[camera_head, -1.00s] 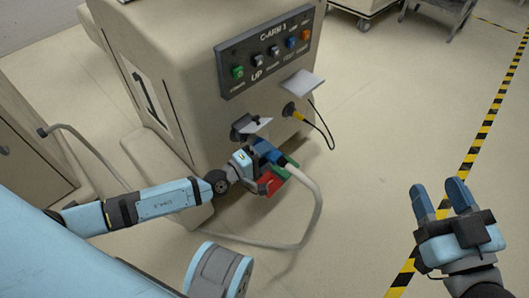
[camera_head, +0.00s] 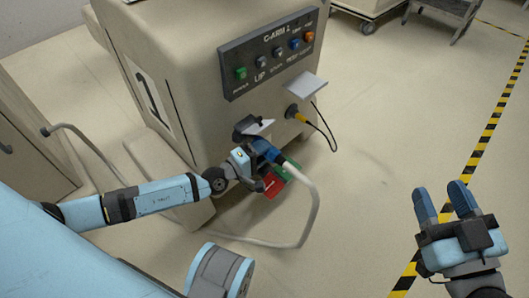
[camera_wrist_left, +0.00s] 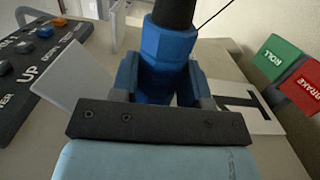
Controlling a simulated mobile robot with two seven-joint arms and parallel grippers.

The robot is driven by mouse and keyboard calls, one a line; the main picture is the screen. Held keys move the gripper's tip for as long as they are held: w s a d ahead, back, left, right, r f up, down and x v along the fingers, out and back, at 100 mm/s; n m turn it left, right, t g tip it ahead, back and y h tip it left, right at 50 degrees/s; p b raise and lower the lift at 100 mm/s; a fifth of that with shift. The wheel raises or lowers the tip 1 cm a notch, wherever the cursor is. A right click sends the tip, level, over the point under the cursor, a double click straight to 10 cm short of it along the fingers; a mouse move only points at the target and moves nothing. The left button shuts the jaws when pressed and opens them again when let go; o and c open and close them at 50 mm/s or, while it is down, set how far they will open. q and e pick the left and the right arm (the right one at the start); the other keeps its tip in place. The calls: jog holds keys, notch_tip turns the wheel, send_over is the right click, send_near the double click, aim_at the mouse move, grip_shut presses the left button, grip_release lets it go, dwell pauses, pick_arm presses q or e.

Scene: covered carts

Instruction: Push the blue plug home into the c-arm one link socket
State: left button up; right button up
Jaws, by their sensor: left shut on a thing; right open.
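The blue plug (camera_head: 266,150) is held at the c-arm cart's front, just below the dark socket (camera_head: 242,126) with its raised grey flap (camera_head: 260,127). Its thick pale cable leaves towards the lower right. My left gripper (camera_head: 257,161) is shut on the plug, which also shows between the fingers in the left wrist view (camera_wrist_left: 168,58). The plug's front end and the socket mouth are hidden, so I cannot tell how far in it sits. My right gripper (camera_head: 441,198) is open and empty over the floor at the right.
A yellow plug (camera_head: 299,116) with a thin black cable sits in a second socket under another raised flap (camera_head: 303,85). The button panel (camera_head: 268,52) is above. Red (camera_head: 272,189) and green pedals (camera_head: 290,170) lie below the gripper. The pale cable (camera_head: 314,205) loops near the floor.

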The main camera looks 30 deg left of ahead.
pick_arm(q)
jog(key=shift+w+a, duration=0.2)
jog(key=shift+a, duration=0.3)
jog(key=shift+w+a, duration=0.1)
jog(key=shift+a, duration=0.25)
jog(key=shift+w+a, duration=0.15)
jog(key=shift+a, duration=0.15)
jog(key=o, duration=1.1)
jog(key=shift+o, duration=0.2)
jog(key=shift+s+a, duration=0.1)
jog(key=shift+s, duration=0.15)
jog(key=p+v, duration=0.4)
jog(key=v, duration=0.9)
jog(key=shift+s, duration=0.2)
pick_arm(e)
jog(key=m, duration=0.1)
jog(key=s+a+m+g, duration=0.1)
jog(key=shift+s+a+f+m+h, duration=0.1)
jog(key=shift+s+f+m+h, duration=0.2)
jog(key=shift+m+h, duration=0.1)
